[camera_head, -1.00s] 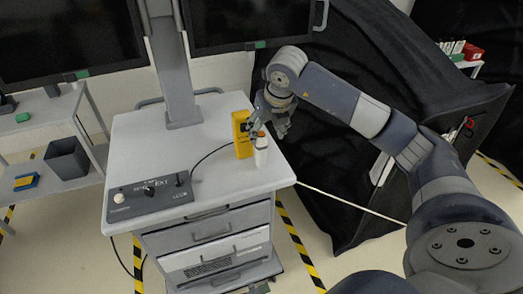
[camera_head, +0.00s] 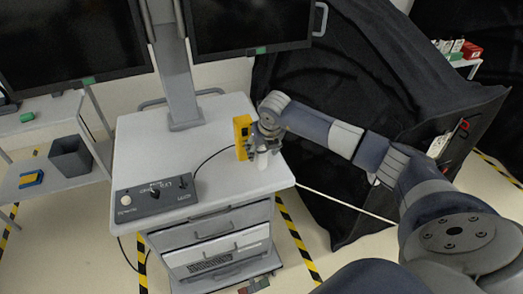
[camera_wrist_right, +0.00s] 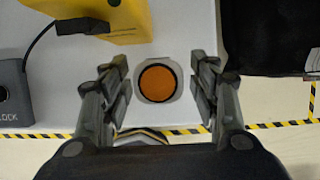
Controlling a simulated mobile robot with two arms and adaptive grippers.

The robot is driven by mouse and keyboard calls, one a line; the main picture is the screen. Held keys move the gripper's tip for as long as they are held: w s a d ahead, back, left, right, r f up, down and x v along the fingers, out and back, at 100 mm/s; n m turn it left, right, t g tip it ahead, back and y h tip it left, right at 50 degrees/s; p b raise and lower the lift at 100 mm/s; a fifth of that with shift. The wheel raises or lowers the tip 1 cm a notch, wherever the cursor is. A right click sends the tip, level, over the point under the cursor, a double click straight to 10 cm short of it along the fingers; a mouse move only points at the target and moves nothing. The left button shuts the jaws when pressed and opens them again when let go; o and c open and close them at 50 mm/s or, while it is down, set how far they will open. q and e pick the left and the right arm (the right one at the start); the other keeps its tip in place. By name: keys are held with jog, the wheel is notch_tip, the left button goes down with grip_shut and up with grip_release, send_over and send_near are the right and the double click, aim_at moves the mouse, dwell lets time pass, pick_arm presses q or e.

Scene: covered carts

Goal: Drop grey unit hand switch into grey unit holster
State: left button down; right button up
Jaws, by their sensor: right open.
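A pale upright cylinder (camera_head: 261,163) with a round orange top (camera_wrist_right: 158,83) stands on the white cart top. My right gripper (camera_wrist_right: 160,88) is open, with its fingers on either side of the cylinder. In the head view the right gripper (camera_head: 264,146) hides most of it. A grey control unit (camera_head: 155,196) with a knob lies at the cart's front left; its edge shows in the right wrist view (camera_wrist_right: 14,95). I cannot tell which thing is the hand switch, or make out a holster. My left gripper is not in view.
A yellow box (camera_head: 242,137) with a black cable stands close beside the cylinder, and also shows in the right wrist view (camera_wrist_right: 125,18). The monitor column (camera_head: 178,85) rises at the cart's back. A shelf with a dark bin (camera_head: 70,157) is at left.

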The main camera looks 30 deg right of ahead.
jog(key=c, duration=1.2)
grip_shut()
jog(key=shift+r, duration=0.1)
